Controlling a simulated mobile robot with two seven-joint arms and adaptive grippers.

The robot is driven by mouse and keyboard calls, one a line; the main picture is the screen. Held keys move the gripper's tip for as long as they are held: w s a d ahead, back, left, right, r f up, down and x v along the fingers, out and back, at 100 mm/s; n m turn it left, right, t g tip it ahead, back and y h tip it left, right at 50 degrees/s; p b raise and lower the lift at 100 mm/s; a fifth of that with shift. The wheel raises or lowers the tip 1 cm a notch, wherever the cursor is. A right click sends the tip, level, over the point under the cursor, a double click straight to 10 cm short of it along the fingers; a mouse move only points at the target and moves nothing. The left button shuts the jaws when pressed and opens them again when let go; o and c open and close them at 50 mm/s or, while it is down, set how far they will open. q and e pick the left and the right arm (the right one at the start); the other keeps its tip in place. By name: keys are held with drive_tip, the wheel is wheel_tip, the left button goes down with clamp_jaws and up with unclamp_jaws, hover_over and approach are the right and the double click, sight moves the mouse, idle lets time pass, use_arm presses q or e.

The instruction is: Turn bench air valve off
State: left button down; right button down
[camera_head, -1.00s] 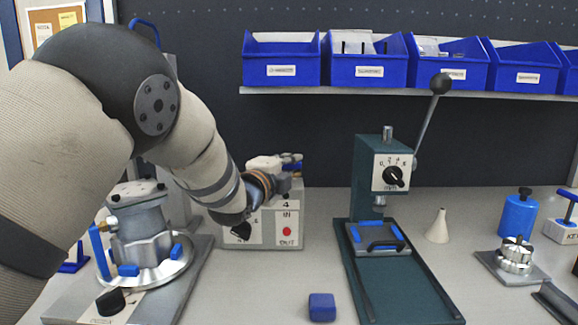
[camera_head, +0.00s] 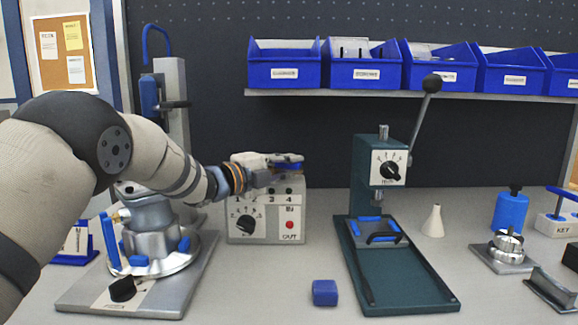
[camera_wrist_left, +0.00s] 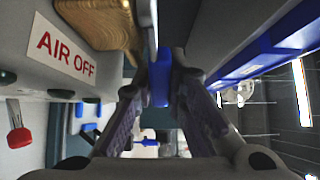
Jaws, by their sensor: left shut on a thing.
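The valve box is a grey box (camera_head: 265,232) on the bench, with numbers, a black knob (camera_head: 245,223) and a red button (camera_head: 290,225) on its front. In the left wrist view an "AIR OFF" label (camera_wrist_left: 65,52) sits on a grey surface beside a brass-coloured fitting (camera_wrist_left: 105,28). My left gripper (camera_head: 284,164) is level at the top of the box. It is shut on a blue handle (camera_head: 291,159), which also shows between the fingers in the left wrist view (camera_wrist_left: 160,84). The gripper partly hides the handle and box top. My right gripper is not in view.
A green press (camera_head: 405,280) with a raised lever stands to the right of the box. A blue block (camera_head: 324,293) lies in front. A silver fixture (camera_head: 150,240) stands left, under my left arm. Blue bins (camera_head: 285,72) line the shelf above.

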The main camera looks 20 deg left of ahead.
use_arm(q)
drive_tip(key=shift+s+r+m+g+h, duration=0.1)
drive_tip(key=shift+s+m+g+h, duration=0.15)
drive_tip(key=shift+m+g+h, duration=0.55)
drive_tip(key=c, duration=1.9)
unclamp_jaws()
drive_tip(key=shift+c, duration=0.2)
drive_tip(key=shift+o, duration=0.3)
drive_tip(key=v, duration=0.7)
drive_tip(key=shift+s+a, duration=0.15)
drive_tip(key=shift+a, duration=0.05)
